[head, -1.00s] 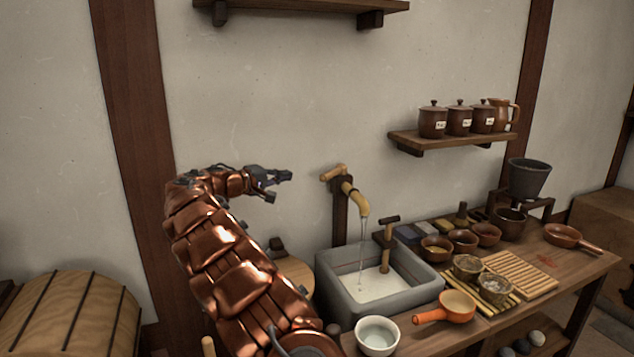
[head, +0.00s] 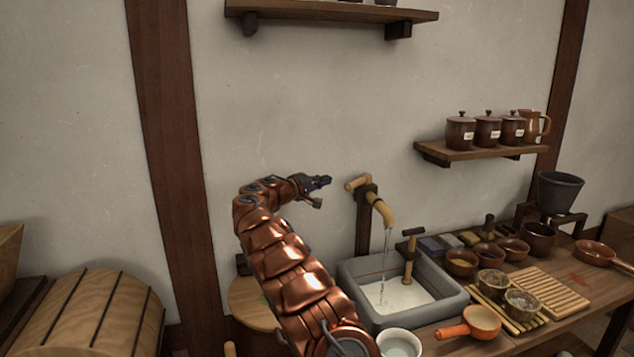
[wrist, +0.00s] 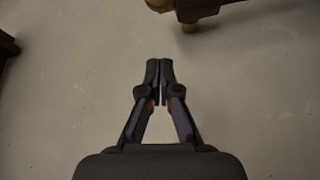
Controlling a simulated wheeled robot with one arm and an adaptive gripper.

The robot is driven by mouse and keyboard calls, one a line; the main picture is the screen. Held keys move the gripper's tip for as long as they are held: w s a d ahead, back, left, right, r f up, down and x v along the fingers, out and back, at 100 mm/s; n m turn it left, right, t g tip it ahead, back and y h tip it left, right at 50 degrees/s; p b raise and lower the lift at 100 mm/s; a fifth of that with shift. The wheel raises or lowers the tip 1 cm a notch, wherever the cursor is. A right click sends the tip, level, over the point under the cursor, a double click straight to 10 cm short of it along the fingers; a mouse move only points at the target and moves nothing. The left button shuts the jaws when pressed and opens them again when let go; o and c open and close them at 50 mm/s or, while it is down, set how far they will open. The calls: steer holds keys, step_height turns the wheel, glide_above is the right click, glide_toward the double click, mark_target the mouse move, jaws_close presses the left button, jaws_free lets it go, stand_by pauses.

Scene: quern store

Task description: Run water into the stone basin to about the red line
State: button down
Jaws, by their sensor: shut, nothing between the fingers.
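The grey stone basin (head: 446,307) stands on the counter, with pale water (head: 398,295) in its bottom. A thin reddish line (head: 375,276) shows on the inside of its back wall, above the water. A bamboo spout (head: 382,211) on a dark post (head: 363,228) pours a thin stream (head: 385,262) into it. A wooden handle (head: 355,183) sits atop the post. A wooden T-handled piece (head: 409,262) stands upright in the basin. My gripper (head: 326,189) is just left of the spout handle, apart from it. In the wrist view my gripper (wrist: 160,66) is shut and empty.
A white bowl (head: 399,342) and an orange-handled pan (head: 476,322) stand in front of the basin. Several small bowls and a slatted board (head: 548,290) lie to the right. Lidded jars stand on a wall shelf (head: 470,152). A drum-like barrel (head: 88,315) is at left.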

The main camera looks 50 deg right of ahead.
steer(key=shift+s+d+f+p, duration=0.2)
steer(key=shift+s+d, duration=0.4)
steer(key=shift+s, duration=0.15)
steer(key=shift+s+d+f+p, duration=0.15)
steer(key=shift+s+d+p, duration=0.1)
steer(key=shift+s+d, duration=0.4)
steer(key=shift+s+d+f+p, duration=0.2)
steer(key=shift+s+d, duration=0.35)
steer(key=shift+s, duration=0.25)
steer(key=shift+s+f, duration=0.1)
